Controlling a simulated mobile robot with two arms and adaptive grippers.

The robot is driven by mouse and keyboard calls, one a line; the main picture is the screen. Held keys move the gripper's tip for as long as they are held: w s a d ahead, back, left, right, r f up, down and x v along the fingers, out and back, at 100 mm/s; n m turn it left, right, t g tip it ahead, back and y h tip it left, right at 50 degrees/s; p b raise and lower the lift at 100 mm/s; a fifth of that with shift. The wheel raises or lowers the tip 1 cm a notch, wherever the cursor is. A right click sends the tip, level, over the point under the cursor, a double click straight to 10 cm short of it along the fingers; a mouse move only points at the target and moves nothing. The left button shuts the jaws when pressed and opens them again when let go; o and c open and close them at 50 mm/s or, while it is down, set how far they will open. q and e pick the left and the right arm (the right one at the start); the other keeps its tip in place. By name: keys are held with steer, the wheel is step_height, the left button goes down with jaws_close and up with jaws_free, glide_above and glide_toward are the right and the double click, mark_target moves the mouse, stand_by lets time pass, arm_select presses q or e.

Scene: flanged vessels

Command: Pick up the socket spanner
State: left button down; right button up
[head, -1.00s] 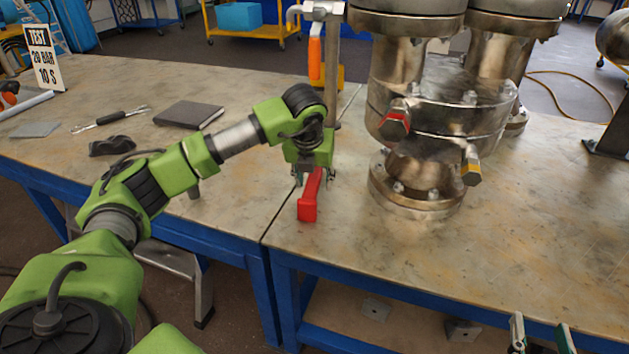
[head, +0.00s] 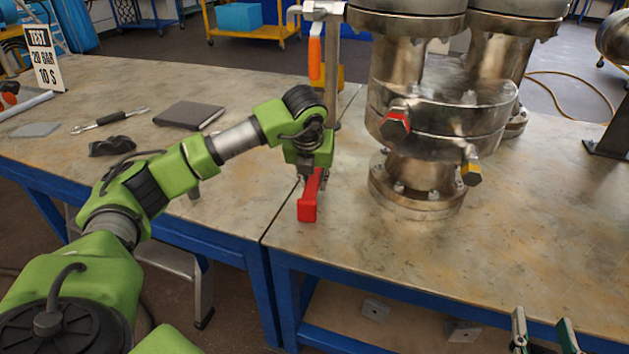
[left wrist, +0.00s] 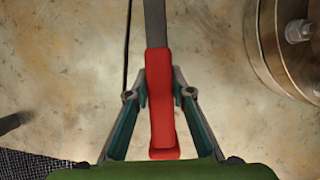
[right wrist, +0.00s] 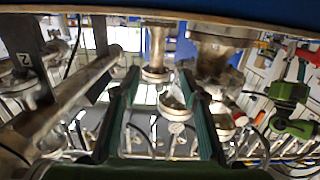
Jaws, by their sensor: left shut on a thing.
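The socket spanner (head: 308,205) has a red handle and lies on the near edge of the right bench top, below my left gripper (head: 311,175). In the left wrist view its red handle (left wrist: 160,100) runs between the fingers of my left gripper (left wrist: 159,95), which are shut on it. Its grey shaft (left wrist: 155,22) extends away past the fingers; its far end is out of that view. My right gripper (head: 542,335) is open and empty in front of the bench. Its spread fingers also show in the right wrist view (right wrist: 155,100).
A large flanged vessel (head: 430,125) stands right of my left gripper. A black-gripped tool (head: 110,119), a dark notebook (head: 189,115) and a black cloth-like item (head: 112,146) lie on the left bench.

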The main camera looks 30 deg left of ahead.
mark_target(316, 172)
arm_select(q)
steer(key=shift+r, duration=0.1)
arm_select(e)
steer(key=shift+f, duration=0.15)
arm_select(q)
step_height(316, 172, up, 4)
steer(key=shift+w+r+p, duration=0.1)
steer(key=shift+r+p, duration=0.05)
steer(key=shift+p, duration=0.7)
steer(key=s+d, duration=0.2)
steer(key=s, duration=0.3)
steer(key=s+d, duration=0.2)
steer(key=s, duration=0.4)
steer(key=s+d+p, duration=0.1)
steer(key=s+d, duration=0.2)
steer(key=s, duration=0.2)
steer(key=shift+s+f, duration=0.2)
steer(key=shift+s, duration=0.1)
arm_select(e)
steer(key=s+d+f+g+h, duration=0.2)
steer(key=s+f+g, duration=0.4)
steer(key=f, duration=0.5)
steer(key=shift+s+d+f+g, duration=0.2)
steer(key=shift+d+f+g, duration=0.25)
steer(key=shift+d, duration=0.25)
